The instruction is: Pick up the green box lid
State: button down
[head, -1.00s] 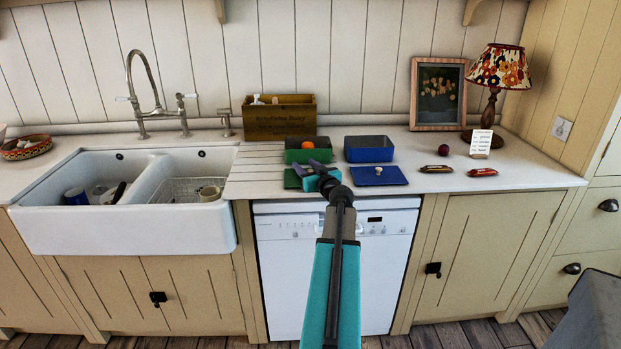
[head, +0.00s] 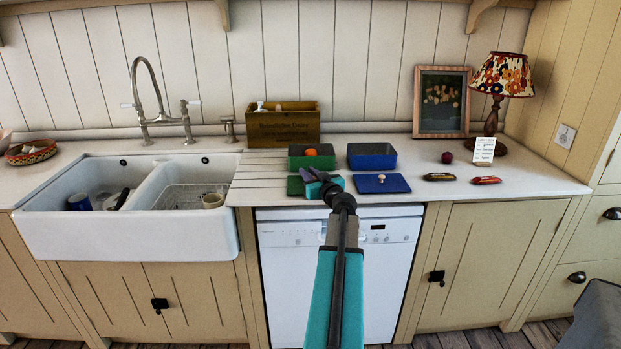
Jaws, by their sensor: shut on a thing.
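The green box lid (head: 294,186) lies at the counter's front part, below the green box (head: 297,161) in the head view; my gripper covers most of it. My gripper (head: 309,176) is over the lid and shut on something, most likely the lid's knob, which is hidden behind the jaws. I cannot tell whether the lid touches the counter. The green box stands open with an orange ball-like thing (head: 311,152) in it.
A blue box (head: 371,157) and its blue lid (head: 393,184) with a pale knob sit close on the right. A wooden crate (head: 283,131) stands behind. Further right are a dark red fruit (head: 447,157), two small items (head: 439,177), a card and a lamp. The sink (head: 130,235) is left.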

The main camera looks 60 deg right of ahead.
jog(key=shift+r, duration=0.15)
jog(key=shift+r+b, duration=0.3)
jog(key=shift+r, duration=1)
jog(key=s+b, duration=0.1)
jog(key=s, duration=0.4)
jog(key=s+r+b, duration=0.1)
jog(key=s, duration=0.4)
jog(key=s+r+b, duration=0.1)
jog(key=s, duration=0.5)
jog(key=shift+d, duration=0.15)
